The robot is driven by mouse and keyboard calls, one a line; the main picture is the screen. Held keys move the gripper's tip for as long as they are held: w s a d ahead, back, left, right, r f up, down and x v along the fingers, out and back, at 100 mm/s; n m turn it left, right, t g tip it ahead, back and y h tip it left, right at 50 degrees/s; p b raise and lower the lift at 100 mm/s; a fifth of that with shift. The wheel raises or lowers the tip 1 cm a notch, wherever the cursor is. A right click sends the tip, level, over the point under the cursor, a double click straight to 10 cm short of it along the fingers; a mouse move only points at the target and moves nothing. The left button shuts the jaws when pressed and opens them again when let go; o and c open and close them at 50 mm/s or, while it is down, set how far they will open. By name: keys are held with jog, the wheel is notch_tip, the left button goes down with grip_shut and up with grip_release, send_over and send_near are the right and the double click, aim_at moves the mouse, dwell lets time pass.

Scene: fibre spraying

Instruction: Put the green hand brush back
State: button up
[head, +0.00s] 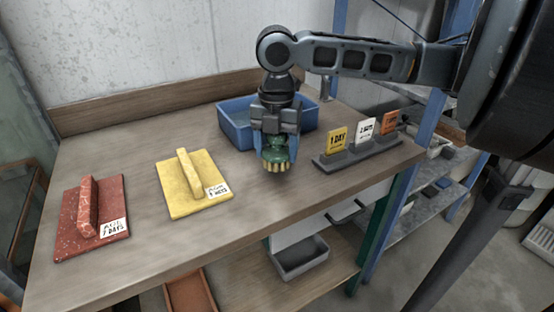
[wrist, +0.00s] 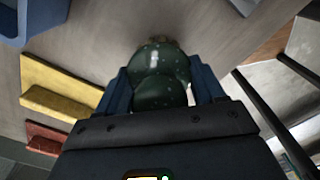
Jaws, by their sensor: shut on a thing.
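The green hand brush (head: 275,152) has a rounded, speckled green body and yellowish bristles pointing down. In the head view it hangs under my gripper (head: 274,132), in front of the blue bin. My gripper is shut on the brush's green body, which also shows between the two fingers in the wrist view (wrist: 160,75). The brush appears to be just above the table (head: 235,225); I cannot tell whether the bristles touch it. The gripper's fingers hide part of the brush's upper body.
A blue bin (head: 236,128) stands behind the brush. A grey holder (head: 360,154) with three tags is at the right. A yellow float (head: 181,207) labelled 3 days and a red float (head: 72,240) labelled 7 days lie to the left. Bare table lies in front of the brush.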

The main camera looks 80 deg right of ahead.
aim_at(276, 149)
jog(key=shift+f, duration=1.55)
jog(key=shift+f, duration=0.2)
jog(key=o, duration=1)
jog(key=shift+r, duration=0.15)
notch_tip(276, 149, up, 12)
jog(key=shift+r+p, duration=0.1)
jog(key=shift+p, duration=0.2)
jog(key=shift+w, duration=0.1)
